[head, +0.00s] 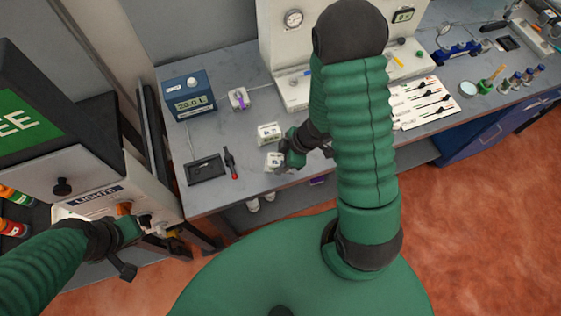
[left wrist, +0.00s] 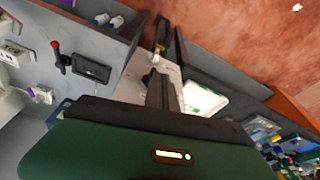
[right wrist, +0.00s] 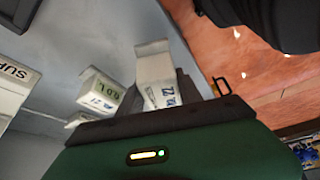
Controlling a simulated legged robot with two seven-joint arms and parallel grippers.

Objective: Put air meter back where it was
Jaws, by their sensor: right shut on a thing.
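My right gripper (head: 284,160) is shut on a small white box (head: 273,160) near the bench's front edge. In the right wrist view the white box (right wrist: 156,75) sits between the fingers, with blue lettering I cannot read clearly. A similar white box (head: 269,133) stands just behind it on the bench; it also shows in the right wrist view (right wrist: 100,92). I cannot tell from the lettering which is the air meter. My left gripper (head: 152,226) is at the front of the white machine (head: 115,200) at lower left; its jaws are unclear.
A blue box with a display (head: 188,96), a white-and-purple part (head: 238,98), a black tray (head: 205,168) and a red-tipped tool (head: 231,163) occupy the bench's left part. A white panel (head: 417,103) lies to the right. Bare grey bench (head: 215,135) lies between the left items.

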